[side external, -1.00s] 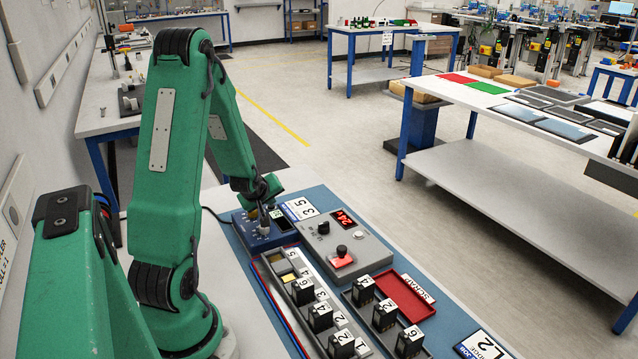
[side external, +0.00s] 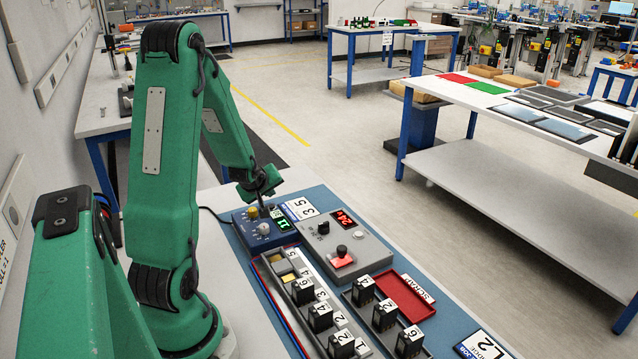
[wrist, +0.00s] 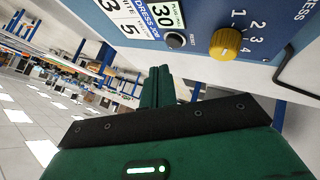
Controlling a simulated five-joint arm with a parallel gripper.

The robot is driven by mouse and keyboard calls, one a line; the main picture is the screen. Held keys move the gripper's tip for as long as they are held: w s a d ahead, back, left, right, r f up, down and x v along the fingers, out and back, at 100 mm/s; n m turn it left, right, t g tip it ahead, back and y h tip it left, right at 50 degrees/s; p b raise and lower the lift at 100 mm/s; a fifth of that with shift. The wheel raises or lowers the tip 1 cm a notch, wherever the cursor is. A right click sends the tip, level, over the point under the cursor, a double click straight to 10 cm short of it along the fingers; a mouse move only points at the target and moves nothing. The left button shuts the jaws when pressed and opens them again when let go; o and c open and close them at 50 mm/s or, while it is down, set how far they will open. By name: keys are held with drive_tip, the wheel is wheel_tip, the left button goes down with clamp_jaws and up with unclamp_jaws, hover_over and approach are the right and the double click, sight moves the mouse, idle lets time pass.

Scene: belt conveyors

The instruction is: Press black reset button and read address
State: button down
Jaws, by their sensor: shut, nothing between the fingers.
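My gripper (side external: 262,206) is shut and empty, pointing down just above the unit, apart from the button as far as I can tell.
A white tile marked 3 5 (side external: 300,208) lies beside the unit. A grey box (side external: 345,248) with a red 24v display stands to the right. Black numbered modules (side external: 320,317) and a red scrap tray (side external: 404,294) are in front.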

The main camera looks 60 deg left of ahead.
drive_tip(key=shift+r, duration=1.75)
drive_tip(key=shift+d, duration=0.1)
drive_tip(key=w+d+r+m+h, duration=0.15)
drive_tip(key=d+r+m, duration=0.35)
drive_tip(key=d, duration=0.5)
drive_tip(key=w+d+r+m+h, duration=0.15)
drive_tip(key=d+r+m, duration=0.3)
drive_tip(key=d, duration=0.45)
drive_tip(key=s+d+r+m+h, duration=0.3)
drive_tip(key=s+d+r+m, duration=0.2)
drive_tip(key=s+d+m, duration=0.3)
drive_tip(key=s+d, duration=0.3)
drive_tip(key=d, duration=0.3)
drive_tip(key=shift+d+g+h, duration=0.3)
drive_tip(key=shift+d+h, duration=0.1)
